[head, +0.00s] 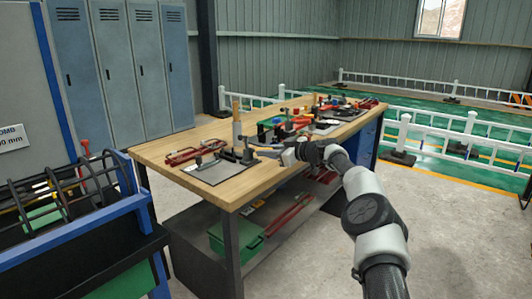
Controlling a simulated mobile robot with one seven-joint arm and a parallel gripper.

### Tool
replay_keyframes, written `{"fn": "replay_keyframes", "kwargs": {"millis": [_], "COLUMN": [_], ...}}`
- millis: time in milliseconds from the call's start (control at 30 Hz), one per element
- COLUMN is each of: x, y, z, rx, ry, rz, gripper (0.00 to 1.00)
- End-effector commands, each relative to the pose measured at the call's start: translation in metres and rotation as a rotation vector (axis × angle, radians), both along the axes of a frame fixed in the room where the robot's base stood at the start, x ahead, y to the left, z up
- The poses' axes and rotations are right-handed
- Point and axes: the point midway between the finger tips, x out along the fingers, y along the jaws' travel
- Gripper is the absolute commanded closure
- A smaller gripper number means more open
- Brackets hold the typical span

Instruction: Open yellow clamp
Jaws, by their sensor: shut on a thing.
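My gripper (268,150) reaches in from the right over the wooden workbench, beside the dark upright fixture (247,156) on a grey mat. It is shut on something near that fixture. What it holds is too small and too hidden to name. I cannot clearly make out a yellow clamp. A red clamp (190,153) lies at the bench's left edge, left of my gripper.
The workbench (168,147) holds several tools. A tan cylinder (237,122) stands behind the mat. A green box (236,238) sits on the lower shelf. A blue rack (68,235) stands close at left. White railings (470,143) stand behind; the floor at right is clear.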

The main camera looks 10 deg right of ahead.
Motion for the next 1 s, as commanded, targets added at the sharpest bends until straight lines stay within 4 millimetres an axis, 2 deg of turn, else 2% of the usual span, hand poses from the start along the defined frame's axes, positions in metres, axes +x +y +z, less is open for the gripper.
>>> {"fn": "replay_keyframes", "kwargs": {"millis": [100, 133, 233, 667, 867, 1000], "x": [0.0, 0.0, 0.0, -0.004, -0.021, -0.043], "y": [0.0, 0.0, 0.001, -0.005, -0.022, -0.045], "z": [-0.001, -0.001, -0.001, 0.001, 0.007, 0.016], "rx": [0.003, 0.003, 0.003, 0.002, 0.0, 0.0], "ry": [0.002, 0.002, 0.002, 0.002, 0.002, 0.002], "rz": [0.0, 0.0, 0.0, -0.002, -0.002, -0.004], "gripper": [1.0, 0.81, 0.64, 0.64, 0.64, 0.64]}}
